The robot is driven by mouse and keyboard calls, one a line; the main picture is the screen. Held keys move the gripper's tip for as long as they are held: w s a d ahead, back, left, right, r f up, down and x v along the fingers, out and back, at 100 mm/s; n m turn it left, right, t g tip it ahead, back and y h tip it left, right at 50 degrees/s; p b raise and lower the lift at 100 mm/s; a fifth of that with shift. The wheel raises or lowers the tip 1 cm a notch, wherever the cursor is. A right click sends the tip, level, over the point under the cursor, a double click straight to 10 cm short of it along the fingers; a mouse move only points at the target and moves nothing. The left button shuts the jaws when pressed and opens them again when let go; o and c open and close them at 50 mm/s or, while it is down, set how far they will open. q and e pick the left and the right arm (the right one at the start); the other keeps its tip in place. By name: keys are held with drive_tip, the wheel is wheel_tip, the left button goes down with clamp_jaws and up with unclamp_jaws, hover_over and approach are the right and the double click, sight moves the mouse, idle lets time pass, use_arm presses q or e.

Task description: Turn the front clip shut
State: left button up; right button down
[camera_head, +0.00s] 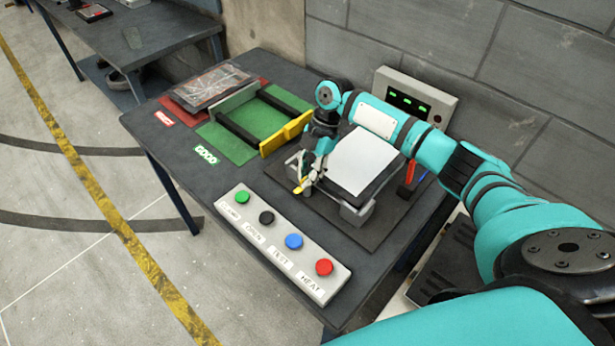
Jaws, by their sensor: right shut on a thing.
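My right gripper (311,168) points down at the left front corner of the fixture. It is shut on a small yellow piece, which looks like the front clip (299,188). The fingers hide part of the clip, so its exact angle is hard to tell. The fixture holds a dark tablet-like unit with a white top (361,161), on a dark base plate (384,228). A grey block (357,213) stands at the fixture's front corner. My left gripper is not in view.
A button box (283,246) with green, black, blue and red buttons lies along the table's front. A green mat (236,149) with a black and yellow frame is left of the fixture. A red mat (172,110) carries a dark panel. A grey box with green displays (414,98) stands behind.

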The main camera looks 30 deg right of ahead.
drive_tip(key=shift+w+r+n, duration=0.15)
drive_tip(key=shift+n, duration=0.25)
drive_tip(key=c, duration=1.4)
unclamp_jaws()
drive_tip(key=v, duration=1.1)
drive_tip(key=shift+r, duration=0.4)
drive_tip(key=shift+w+d, duration=0.1)
